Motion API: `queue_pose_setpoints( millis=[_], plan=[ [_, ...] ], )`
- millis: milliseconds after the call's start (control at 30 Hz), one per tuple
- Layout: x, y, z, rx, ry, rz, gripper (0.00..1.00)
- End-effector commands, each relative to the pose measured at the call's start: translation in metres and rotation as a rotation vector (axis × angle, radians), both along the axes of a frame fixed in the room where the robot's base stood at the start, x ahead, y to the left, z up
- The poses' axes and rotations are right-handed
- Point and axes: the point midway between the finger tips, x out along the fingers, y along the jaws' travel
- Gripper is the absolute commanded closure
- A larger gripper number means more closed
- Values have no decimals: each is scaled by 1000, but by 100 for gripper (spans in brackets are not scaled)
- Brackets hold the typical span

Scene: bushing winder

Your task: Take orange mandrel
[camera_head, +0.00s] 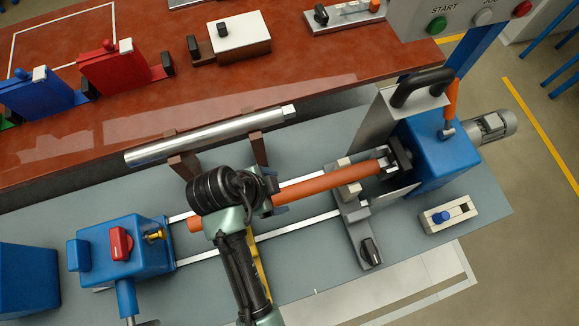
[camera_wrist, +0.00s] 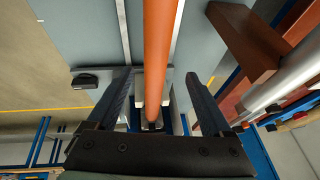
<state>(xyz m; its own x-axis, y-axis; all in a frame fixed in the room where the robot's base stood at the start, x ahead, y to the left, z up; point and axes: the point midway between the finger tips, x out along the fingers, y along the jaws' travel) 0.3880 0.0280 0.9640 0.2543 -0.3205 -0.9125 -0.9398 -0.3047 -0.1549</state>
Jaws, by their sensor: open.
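The orange mandrel (camera_head: 335,180) is a long orange rod lying along the winder. Its right end is at the grey chuck by the blue headstock (camera_head: 440,150). Its left end shows past my wrist, near the blue tailstock (camera_head: 122,245). My gripper (camera_head: 272,192) is over the middle of the mandrel, and my wrist hides part of the rod. In the wrist view the mandrel (camera_wrist: 160,45) runs between my two spread fingers (camera_wrist: 158,74), touching neither visibly. My gripper is open and empty; its exact height over the rod is unclear.
A silver bar (camera_head: 205,137) rests on brown brackets (camera_head: 185,165) behind the mandrel. A grey support with a black knob (camera_head: 370,250) stands under the mandrel's right part. Rails (camera_head: 300,234) run along the bench. A red-brown table (camera_head: 290,80) with red and blue holders lies behind.

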Motion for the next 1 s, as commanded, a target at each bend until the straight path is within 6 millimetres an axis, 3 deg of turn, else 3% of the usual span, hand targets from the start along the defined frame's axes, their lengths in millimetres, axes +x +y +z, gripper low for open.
queue_pose_setpoints(
  millis=[267, 533, 867, 1000],
  plan=[
    [2, -8, -19, 0, 2, -1, 16],
    [7, -21, -53, 1, 0, 0, 16],
    [9, -23, -59, 1, -1, 1, 16],
    [9, -22, -59, 1, -1, 1, 39]
  ],
)
